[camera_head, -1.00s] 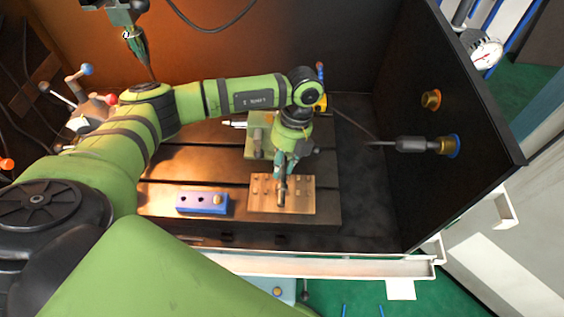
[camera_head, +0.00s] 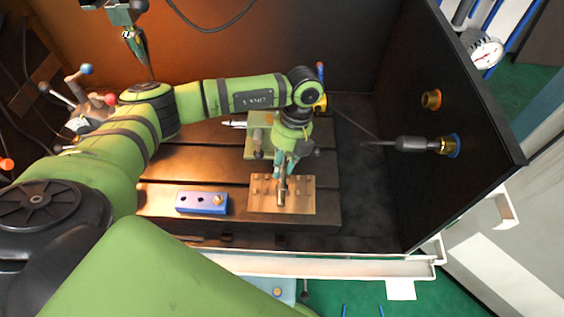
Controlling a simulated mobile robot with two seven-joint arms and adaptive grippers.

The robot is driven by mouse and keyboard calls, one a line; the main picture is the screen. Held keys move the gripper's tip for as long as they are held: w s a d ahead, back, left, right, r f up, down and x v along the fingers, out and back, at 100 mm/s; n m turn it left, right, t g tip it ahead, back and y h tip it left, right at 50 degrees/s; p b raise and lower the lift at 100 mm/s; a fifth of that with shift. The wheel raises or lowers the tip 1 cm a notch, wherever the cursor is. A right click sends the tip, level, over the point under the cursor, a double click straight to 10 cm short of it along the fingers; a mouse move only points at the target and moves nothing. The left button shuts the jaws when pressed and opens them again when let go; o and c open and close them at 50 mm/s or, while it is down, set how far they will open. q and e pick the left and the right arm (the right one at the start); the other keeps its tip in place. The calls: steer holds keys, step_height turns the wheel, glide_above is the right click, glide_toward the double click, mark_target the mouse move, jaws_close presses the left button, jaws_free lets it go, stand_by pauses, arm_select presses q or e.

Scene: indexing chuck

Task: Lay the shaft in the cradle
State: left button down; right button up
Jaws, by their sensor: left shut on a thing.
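My left gripper (camera_head: 282,178) points down over a light wooden board with pegs (camera_head: 301,198) on the machine table. It is shut on a short grey metal shaft (camera_head: 282,192), which appears upright just above or touching the board; I cannot tell which. The gripper's fingers and wrist hide the shaft's upper part. A greenish block fixture (camera_head: 256,140) stands behind the board, partly hidden by my left arm; I cannot tell whether it is the cradle. My right gripper does not show.
A blue block with holes and a brass piece (camera_head: 203,203) lies left of the board. The dark slotted table (camera_head: 165,200) has free room at left. A dark side wall (camera_head: 400,190) with a nozzle (camera_head: 415,144) bounds the right. A tool spindle (camera_head: 135,45) hangs at upper left.

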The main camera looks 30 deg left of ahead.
arm_select(q)
steer(key=shift+f+b, duration=0.55)
steer(key=shift+f, duration=0.1)
steer(key=c, duration=0.9)
jaws_free()
steer(key=shift+r, duration=0.1)
steer(key=v, duration=1.2)
steer(key=shift+s+d, duration=0.1)
steer(key=shift+d, duration=0.05)
